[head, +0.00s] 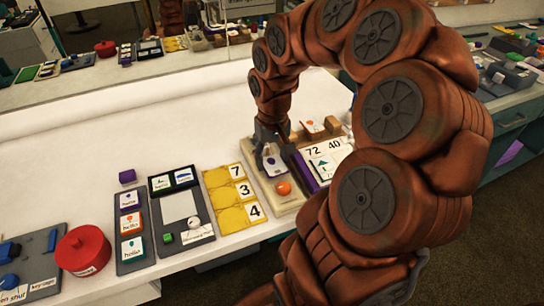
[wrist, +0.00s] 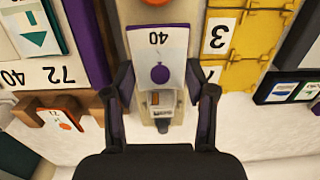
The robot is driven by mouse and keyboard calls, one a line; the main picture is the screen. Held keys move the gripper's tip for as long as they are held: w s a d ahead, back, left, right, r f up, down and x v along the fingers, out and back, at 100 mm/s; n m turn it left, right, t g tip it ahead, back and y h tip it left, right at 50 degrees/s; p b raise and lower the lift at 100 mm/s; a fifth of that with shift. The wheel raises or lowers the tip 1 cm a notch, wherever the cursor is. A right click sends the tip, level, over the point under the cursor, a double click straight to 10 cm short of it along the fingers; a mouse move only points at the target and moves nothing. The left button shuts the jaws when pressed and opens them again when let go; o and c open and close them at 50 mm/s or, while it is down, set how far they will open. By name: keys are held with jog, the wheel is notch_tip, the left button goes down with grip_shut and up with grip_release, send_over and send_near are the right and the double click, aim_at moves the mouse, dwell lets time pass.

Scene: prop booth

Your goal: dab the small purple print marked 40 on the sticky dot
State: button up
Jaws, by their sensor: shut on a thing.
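The small print marked 40 (wrist: 158,42) is a white card with a purple balloon shape. My gripper (wrist: 160,88) is shut on it, with one dark finger at each side; the card's number end points away from my palm. In the head view my gripper (head: 268,148) is low over a cream board, and the print (head: 273,163) shows below it. A round orange spot (head: 283,188), which looks like the sticky dot, is on that board just in front of the print. It is partly cut off at the wrist view's top edge (wrist: 156,2). I cannot tell whether the print touches the board.
A board marked 72 and 40 (head: 323,147) is right of the cream board. A yellow board (head: 222,178) marked 7, 3 and 4 is to its left. A wooden holder (head: 302,138) with an orange-marked print is behind. A red round tin (head: 82,248) stands far left.

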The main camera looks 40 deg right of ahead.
jog(key=shift+r+p, duration=1.1)
jog(key=shift+r, duration=1.9)
jog(key=w+a+f+n+p, duration=0.2)
jog(key=w+a+p, duration=0.2)
jog(key=w+a, duration=0.5)
jog(key=w+a+f+n+p, duration=0.1)
jog(key=w+a+p, duration=0.4)
jog(key=w+a, duration=0.5)
jog(key=shift+w+f+n, duration=0.4)
jog(key=shift+w+f, duration=0.1)
jog(key=shift+w, duration=0.25)
